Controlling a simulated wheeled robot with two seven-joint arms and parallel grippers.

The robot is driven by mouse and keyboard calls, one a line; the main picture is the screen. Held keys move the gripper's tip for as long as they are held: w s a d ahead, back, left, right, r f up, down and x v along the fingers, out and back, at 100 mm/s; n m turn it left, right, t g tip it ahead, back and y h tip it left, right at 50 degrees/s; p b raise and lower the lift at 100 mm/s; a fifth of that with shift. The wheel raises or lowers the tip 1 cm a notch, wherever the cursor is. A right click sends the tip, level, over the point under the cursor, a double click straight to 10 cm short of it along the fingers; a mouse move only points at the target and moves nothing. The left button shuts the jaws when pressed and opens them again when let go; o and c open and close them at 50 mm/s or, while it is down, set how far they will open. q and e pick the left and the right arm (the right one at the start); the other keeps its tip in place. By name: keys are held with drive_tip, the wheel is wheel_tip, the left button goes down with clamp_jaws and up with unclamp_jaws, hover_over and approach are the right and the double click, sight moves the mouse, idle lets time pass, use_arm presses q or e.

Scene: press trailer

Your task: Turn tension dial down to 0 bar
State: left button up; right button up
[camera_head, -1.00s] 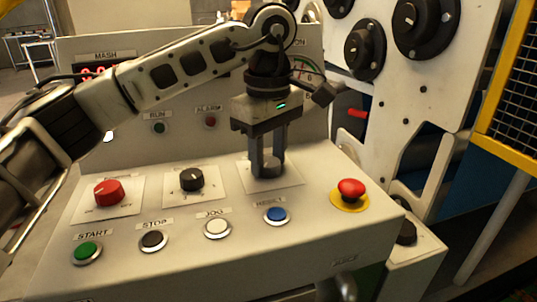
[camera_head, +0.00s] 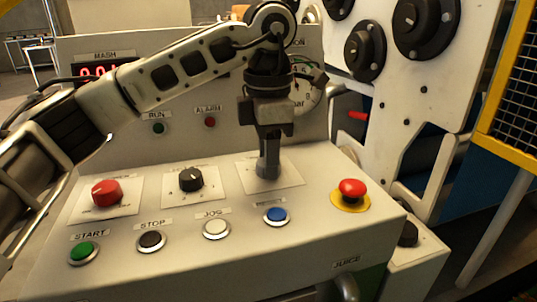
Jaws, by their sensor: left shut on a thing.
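My left gripper (camera_head: 268,170) comes down from above onto the right-hand dial position of the sloped control panel. It is shut on the tension dial, which its fingers hide almost fully, with the white dial plate (camera_head: 291,174) showing around it. The dial's pointer and scale cannot be read. A round tension gauge (camera_head: 305,95) stands behind on the upright panel, partly hidden by my gripper, so its needle is not clear. My right gripper is not in view.
A black knob (camera_head: 191,180) and a red knob (camera_head: 106,192) sit left of the dial. Below are the green start (camera_head: 84,252), black stop (camera_head: 151,241), white jog (camera_head: 216,229) and blue reset (camera_head: 276,215) buttons. A red emergency button (camera_head: 352,189) is close on the right.

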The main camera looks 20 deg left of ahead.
use_arm(q)
drive_tip(key=n, duration=0.6)
drive_tip(key=shift+r+n+b, duration=0.1)
drive_tip(key=shift+n+b, duration=0.2)
drive_tip(key=shift+n, duration=0.1)
idle(0.4)
drive_tip(key=o, duration=1)
wheel_tip(320, 180, up, 16)
drive_tip(key=p, duration=0.3)
